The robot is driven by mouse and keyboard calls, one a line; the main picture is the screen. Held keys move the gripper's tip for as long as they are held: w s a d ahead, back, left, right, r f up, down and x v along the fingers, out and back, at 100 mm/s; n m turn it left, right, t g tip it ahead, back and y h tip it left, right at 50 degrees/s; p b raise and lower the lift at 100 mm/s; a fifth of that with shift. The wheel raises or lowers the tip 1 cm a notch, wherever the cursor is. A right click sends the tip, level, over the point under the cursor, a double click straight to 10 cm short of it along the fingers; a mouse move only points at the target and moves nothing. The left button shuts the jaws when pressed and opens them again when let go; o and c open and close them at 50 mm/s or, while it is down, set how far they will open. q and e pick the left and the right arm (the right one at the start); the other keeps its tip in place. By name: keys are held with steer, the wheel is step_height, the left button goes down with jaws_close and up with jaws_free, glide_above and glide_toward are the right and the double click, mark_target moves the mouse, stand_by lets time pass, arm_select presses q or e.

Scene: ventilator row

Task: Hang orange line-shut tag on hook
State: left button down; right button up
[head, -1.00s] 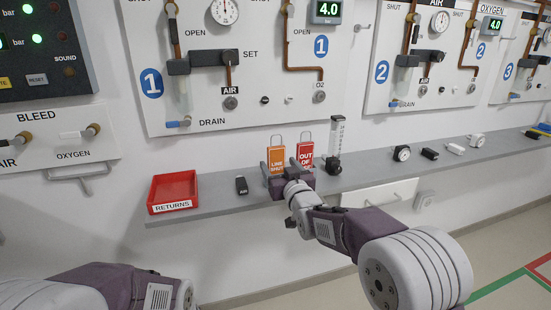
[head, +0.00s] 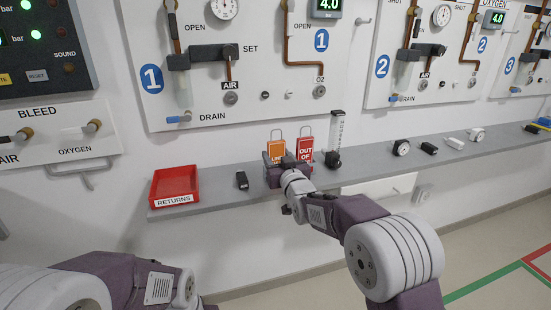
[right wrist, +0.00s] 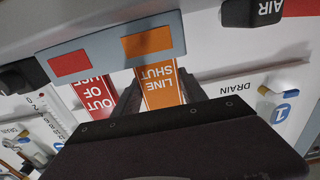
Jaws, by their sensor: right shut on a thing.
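The orange line-shut tag (head: 276,148) stands upright at the shelf's back, its wire loop at the top. My right gripper (head: 279,161) is in front of it, covering its lower part. In the right wrist view the tag (right wrist: 160,85) reads LINE SHUT, and the right gripper (right wrist: 160,95) has a finger on each side, shut on it. The red out-of-use tag (head: 305,148) stands just to the right; it also shows in the right wrist view (right wrist: 95,97). A small hook (head: 364,20) sticks out of the wall right of panel 1. My left gripper is out of view.
The grey shelf (head: 220,196) holds a red returns tray (head: 174,184), a black AIR fitting (head: 242,180) and a flowmeter (head: 334,150). Several fittings lie farther right. Panel 1, with its blue drain valve (head: 180,119), is above. The wall between shelf and panel is clear.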

steer(key=shift+r+p, duration=1.75)
steer(key=shift+r, duration=0.85)
steer(key=shift+s+f, duration=0.1)
steer(key=shift+s, duration=0.1)
steer(key=shift+b+v, duration=1)
steer(key=shift+v, duration=0.1)
steer(key=b, duration=0.3)
glide_toward(277, 142)
steer(key=x, duration=0.2)
steer(key=shift+w+a, duration=0.1)
steer(key=shift+w, duration=0.3)
